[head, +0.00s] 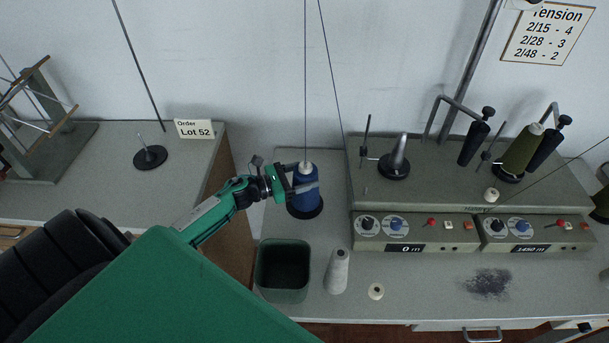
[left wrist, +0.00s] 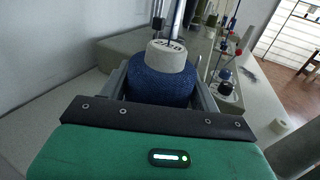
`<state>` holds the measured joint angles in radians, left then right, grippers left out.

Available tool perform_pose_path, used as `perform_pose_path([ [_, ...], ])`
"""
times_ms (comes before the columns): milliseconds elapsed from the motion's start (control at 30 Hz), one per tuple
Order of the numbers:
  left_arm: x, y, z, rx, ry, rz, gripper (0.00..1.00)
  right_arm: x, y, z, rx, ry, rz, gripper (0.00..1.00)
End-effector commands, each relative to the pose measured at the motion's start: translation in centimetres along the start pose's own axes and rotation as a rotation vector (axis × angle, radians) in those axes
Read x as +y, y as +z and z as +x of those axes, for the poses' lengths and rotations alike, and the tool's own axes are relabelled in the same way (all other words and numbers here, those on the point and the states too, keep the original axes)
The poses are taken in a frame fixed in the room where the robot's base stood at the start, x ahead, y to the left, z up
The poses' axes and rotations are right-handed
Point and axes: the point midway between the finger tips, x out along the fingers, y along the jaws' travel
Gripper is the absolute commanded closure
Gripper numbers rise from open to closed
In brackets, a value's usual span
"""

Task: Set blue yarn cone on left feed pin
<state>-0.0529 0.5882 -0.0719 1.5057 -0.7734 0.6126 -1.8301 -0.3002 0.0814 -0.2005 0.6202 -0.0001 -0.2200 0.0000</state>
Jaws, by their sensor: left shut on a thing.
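The blue yarn cone (head: 304,197) stands upright over a round black base (head: 306,212) on the table, left of the winding machine. I cannot tell whether it rests fully on that base. My left gripper (head: 299,184) is shut on the cone from the left. In the left wrist view the blue cone (left wrist: 162,82), with its pale top, sits between the two fingers. A feed pin would be hidden inside the cone. My right gripper is not in view.
The grey winding machine (head: 470,237) stands to the right, with spindles and an olive cone (head: 522,150). A dark green bin (head: 283,270), a white cone (head: 338,270) and a small white spool (head: 376,291) stand in front. An empty pin on a black base (head: 150,157) is at left.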

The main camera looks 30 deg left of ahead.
Motion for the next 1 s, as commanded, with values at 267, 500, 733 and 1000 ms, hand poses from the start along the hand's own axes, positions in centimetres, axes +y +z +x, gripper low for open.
perform_pose_path([
  [267, 0.0, -0.1, 0.0, -0.001, 0.000, 0.000, 0.18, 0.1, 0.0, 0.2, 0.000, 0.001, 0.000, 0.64],
  [500, 0.0, -0.2, 0.0, 0.000, 0.000, 0.000, 0.12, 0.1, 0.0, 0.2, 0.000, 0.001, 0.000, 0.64],
  [733, 0.1, 0.8, 0.0, 0.001, -0.001, 0.003, 0.12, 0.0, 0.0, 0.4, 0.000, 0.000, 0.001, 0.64],
  [1000, 0.0, 6.3, -0.1, 0.001, -0.003, 0.006, 0.12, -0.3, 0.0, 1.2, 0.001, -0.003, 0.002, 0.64],
])
